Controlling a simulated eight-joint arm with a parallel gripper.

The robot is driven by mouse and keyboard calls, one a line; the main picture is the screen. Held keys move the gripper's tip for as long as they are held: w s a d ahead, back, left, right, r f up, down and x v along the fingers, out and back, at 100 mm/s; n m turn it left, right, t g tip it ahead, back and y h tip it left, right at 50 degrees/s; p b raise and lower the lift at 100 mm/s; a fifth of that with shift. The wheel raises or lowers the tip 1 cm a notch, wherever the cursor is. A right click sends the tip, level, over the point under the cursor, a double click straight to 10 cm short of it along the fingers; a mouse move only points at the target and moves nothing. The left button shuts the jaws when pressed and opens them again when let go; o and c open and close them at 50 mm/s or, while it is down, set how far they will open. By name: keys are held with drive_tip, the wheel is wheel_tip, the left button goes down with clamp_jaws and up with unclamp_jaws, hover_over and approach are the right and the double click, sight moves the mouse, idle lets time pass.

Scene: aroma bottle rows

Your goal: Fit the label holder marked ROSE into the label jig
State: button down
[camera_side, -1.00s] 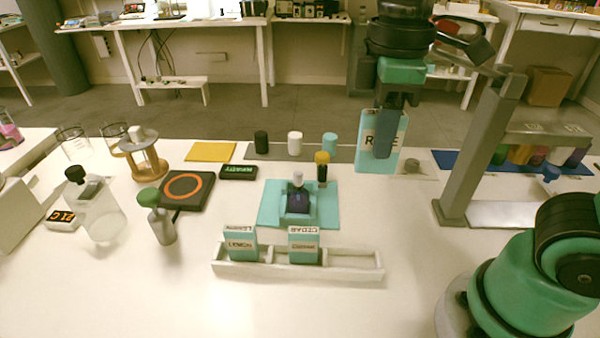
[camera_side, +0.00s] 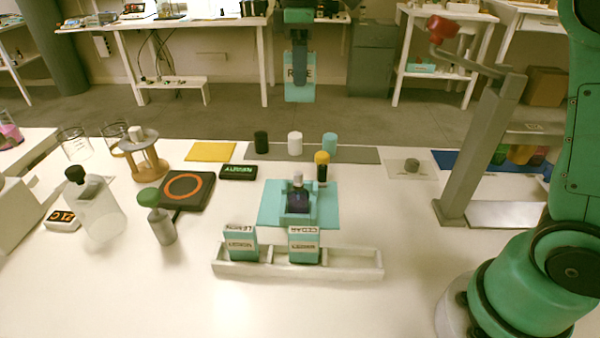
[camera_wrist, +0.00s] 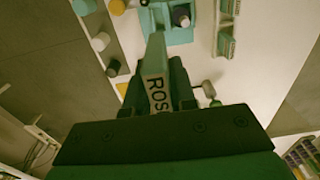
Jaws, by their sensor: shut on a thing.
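The teal ROSE label holder (camera_side: 300,92) hangs upright in my gripper (camera_side: 300,72), high above the far side of the table in the side view. My gripper is shut on it, and a finger covers part of its lettering. In the wrist view the holder (camera_wrist: 155,62) sits between my fingers (camera_wrist: 160,85), with "ROS" readable. The white label jig (camera_side: 355,273) lies near the front of the table, well apart from the holder. The LEMON holder (camera_side: 240,244) stands in its left slot and the CEDAR holder (camera_side: 304,246) in its middle slot. Its right slot is empty.
A dark bottle (camera_side: 298,203) in a teal stand is behind the jig, with a yellow-capped vial (camera_side: 321,166) beside it. Several caps stand on a grey strip (camera_side: 365,155) farther back. A grey post (camera_side: 480,150) rises at right. The table before the jig is clear.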

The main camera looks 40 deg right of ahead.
wheel_tip(320, 180, down, 20)
drive_tip(key=shift+w, duration=0.1)
idle(0.4)
drive_tip(key=shift+f, duration=0.1)
drive_tip(key=c, duration=1.1)
unclamp_jaws()
drive_tip(key=shift+o, duration=0.5)
